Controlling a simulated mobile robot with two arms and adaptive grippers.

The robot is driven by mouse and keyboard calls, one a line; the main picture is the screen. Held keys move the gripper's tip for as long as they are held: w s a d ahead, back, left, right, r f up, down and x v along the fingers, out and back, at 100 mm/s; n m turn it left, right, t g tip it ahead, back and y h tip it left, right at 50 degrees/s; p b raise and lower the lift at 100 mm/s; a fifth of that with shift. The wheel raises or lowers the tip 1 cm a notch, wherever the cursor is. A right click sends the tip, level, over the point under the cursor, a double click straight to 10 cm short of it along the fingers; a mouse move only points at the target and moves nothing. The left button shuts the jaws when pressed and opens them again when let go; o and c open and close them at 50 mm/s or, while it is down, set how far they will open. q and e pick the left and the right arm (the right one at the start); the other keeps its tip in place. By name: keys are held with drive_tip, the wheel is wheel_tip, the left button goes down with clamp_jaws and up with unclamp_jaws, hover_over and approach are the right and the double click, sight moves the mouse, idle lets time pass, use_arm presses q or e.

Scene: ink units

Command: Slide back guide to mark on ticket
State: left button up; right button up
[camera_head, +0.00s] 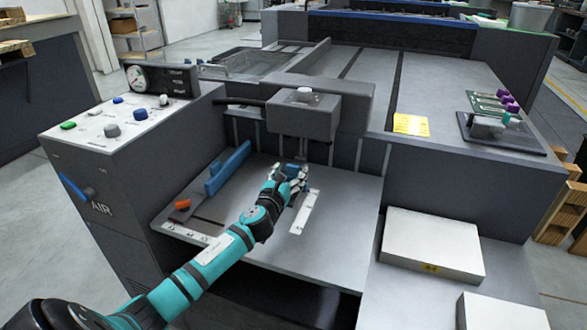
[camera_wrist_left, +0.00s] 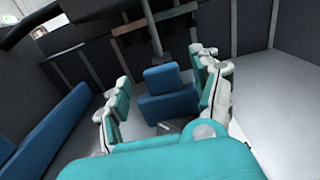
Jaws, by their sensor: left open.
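My left gripper (camera_head: 289,177) is open over the feed table (camera_head: 335,215). In the left wrist view the gripper (camera_wrist_left: 163,72) has its fingers spread on either side of a blue stepped block (camera_wrist_left: 167,98), likely the back guide. I cannot tell whether a finger touches it. In the head view the hand mostly hides this block. A white scale strip (camera_head: 305,212) with dark marks lies just right of the hand. A yellow card (camera_head: 411,125), possibly the ticket, lies on the machine top; its writing is too small to read. My right gripper is not in view.
A long blue guide bar (camera_head: 228,170) stands left of the hand; it also shows in the wrist view (camera_wrist_left: 45,135). An orange knob (camera_head: 182,204) sits near it. A grey head unit (camera_head: 304,112) overhangs the table's back. White paper stacks (camera_head: 432,243) stand at right.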

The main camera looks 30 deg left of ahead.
sight(293, 168)
use_arm(q)
drive_tip(key=shift+x, duration=1.65)
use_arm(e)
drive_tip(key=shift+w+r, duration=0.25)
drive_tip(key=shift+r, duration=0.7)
use_arm(q)
clamp_jaws()
